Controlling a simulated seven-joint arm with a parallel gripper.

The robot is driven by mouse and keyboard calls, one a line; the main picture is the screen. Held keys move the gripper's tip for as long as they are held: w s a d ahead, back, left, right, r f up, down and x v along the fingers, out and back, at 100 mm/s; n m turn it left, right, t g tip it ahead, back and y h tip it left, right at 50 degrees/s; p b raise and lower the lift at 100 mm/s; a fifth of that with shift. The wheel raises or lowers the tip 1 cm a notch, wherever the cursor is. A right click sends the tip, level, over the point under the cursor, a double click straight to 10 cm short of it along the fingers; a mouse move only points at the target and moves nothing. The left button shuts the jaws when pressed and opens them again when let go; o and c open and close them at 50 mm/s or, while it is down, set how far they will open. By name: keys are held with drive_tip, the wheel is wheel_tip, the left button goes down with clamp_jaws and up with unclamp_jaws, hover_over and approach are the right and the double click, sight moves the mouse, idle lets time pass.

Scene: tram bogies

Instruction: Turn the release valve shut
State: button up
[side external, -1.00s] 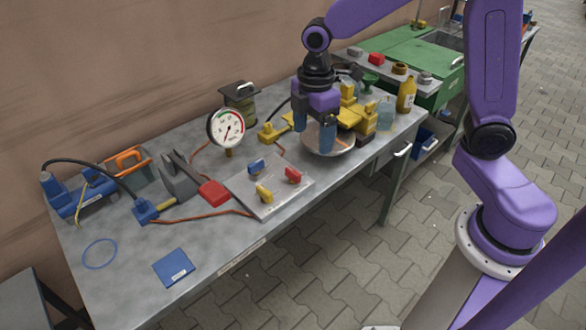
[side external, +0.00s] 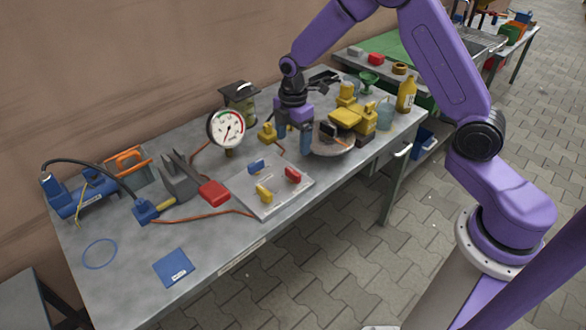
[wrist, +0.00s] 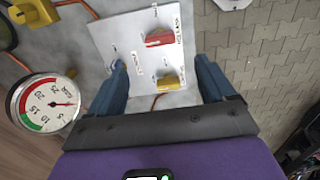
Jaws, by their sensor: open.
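The pale valve plate (side external: 243,187) lies on the bench with three small handles: blue (side external: 256,166), red (side external: 293,175) and yellow (side external: 264,194). I cannot read which handle is the release valve. In the wrist view the plate (wrist: 125,30) shows the red handle (wrist: 158,39) and yellow handle (wrist: 168,83) with small labels. The blue handle is not clear there, perhaps behind the left finger. My gripper (side external: 293,142) is open and empty, up and right of the plate in the side view. Its fingers also show in the wrist view (wrist: 160,72), spread wide.
A round pressure gauge (side external: 226,128) stands behind the plate. A red-ended grey tool (side external: 214,192) lies left of it. A round stand (side external: 332,146) with a yellow device (side external: 354,117) is right of my gripper. The bench front left holds a blue pad (side external: 174,267).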

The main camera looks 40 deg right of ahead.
sight(293, 171)
wheel_tip(293, 171, down, 11)
drive_tip(key=shift+f, duration=0.1)
idle(0.3)
drive_tip(key=shift+c, duration=0.3)
drive_tip(key=c, duration=1)
